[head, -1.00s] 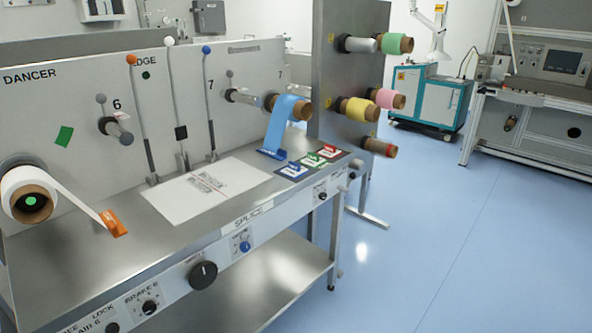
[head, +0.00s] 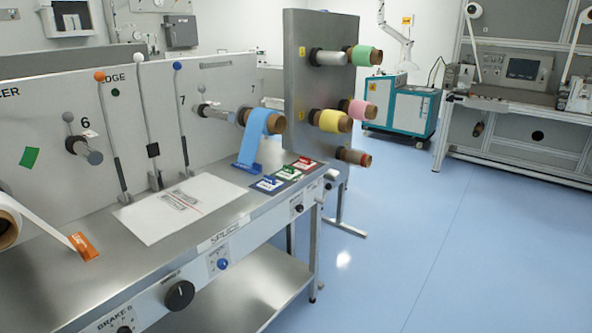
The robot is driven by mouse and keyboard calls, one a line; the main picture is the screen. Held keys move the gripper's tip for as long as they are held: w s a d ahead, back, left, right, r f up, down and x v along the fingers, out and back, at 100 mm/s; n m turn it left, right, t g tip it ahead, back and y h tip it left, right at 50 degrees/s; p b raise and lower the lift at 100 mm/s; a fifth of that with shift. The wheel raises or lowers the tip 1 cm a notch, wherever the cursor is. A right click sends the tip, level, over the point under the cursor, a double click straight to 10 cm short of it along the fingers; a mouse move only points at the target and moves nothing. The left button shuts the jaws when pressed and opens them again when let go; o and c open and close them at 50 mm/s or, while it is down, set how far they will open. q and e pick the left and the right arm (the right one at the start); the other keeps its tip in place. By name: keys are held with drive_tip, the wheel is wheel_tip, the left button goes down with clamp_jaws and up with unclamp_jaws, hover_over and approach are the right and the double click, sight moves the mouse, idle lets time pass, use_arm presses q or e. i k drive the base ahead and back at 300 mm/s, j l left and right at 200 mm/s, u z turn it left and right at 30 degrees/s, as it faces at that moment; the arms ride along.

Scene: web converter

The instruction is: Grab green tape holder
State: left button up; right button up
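A green roll (head: 364,59) on a brown core sits at the top right of the upright metal panel (head: 297,90). A green card-like holder (head: 287,174) lies on the table's right end, between a blue one (head: 268,184) and a red one (head: 303,163). I cannot tell which of the green things is the tape holder. Neither of my grippers is in view.
A blue tape (head: 262,130) hangs from a spindle to the table. Yellow (head: 333,121) and pink (head: 357,109) rolls jut from the panel. A white sheet (head: 182,207) lies on the table. The blue floor (head: 430,240) right of the table is clear.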

sight(290, 173)
drive_tip(key=i+l+u, duration=0.25)
drive_tip(key=u, duration=0.2)
drive_tip(key=i+l+u, duration=0.15)
drive_tip(key=l+u, duration=0.3)
